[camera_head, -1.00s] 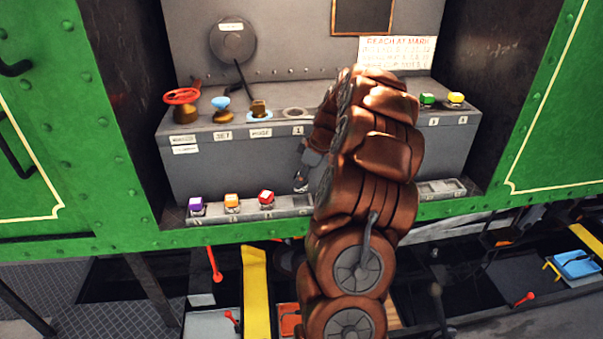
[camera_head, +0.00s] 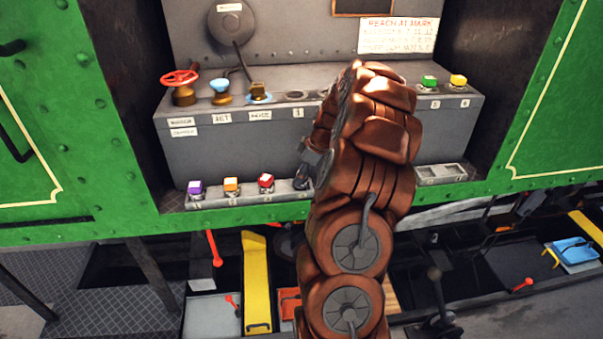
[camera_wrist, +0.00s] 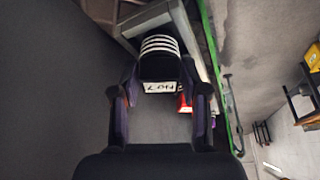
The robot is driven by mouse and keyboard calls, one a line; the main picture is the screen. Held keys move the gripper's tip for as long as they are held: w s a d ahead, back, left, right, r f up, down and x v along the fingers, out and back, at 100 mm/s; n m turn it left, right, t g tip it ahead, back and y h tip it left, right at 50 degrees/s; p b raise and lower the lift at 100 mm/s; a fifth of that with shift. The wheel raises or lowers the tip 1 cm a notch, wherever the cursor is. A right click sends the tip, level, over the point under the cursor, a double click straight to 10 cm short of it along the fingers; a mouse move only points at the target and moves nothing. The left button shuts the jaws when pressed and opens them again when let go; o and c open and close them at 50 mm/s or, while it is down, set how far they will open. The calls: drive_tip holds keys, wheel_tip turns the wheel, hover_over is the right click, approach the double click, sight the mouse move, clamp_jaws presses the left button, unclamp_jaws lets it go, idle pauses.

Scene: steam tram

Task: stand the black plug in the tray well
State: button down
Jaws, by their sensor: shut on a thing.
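The black plug (camera_wrist: 160,66) with white stripes and a small white label sits between the fingers of my gripper (camera_wrist: 160,80) in the wrist view. My gripper is shut on it. In the head view my gripper (camera_head: 304,176) is a small dark shape beside my arm, just over the tray (camera_head: 220,202); the plug cannot be made out there. The tray is a grey ledge low on the panel. My arm hides its middle, so the well under the plug is not visible. Empty wells (camera_head: 440,172) show at its right end.
Purple (camera_head: 195,187), orange (camera_head: 231,185) and red (camera_head: 266,182) plugs stand in the tray left of my gripper. A grey console (camera_head: 240,150) rises behind, with a red handwheel (camera_head: 180,77) and green (camera_head: 428,82) and yellow (camera_head: 458,80) plugs on top.

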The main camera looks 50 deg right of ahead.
drive_tip(key=shift+f, duration=0.1)
drive_tip(key=c, duration=0.5)
unclamp_jaws()
drive_tip(key=shift+o, duration=0.2)
drive_tip(key=o, duration=0.5)
drive_tip(key=shift+c, duration=0.2)
drive_tip(key=shift+r+b, duration=0.35)
drive_tip(key=shift+r, duration=1)
drive_tip(key=shift+r+b, duration=0.35)
drive_tip(key=shift+r, duration=2.05)
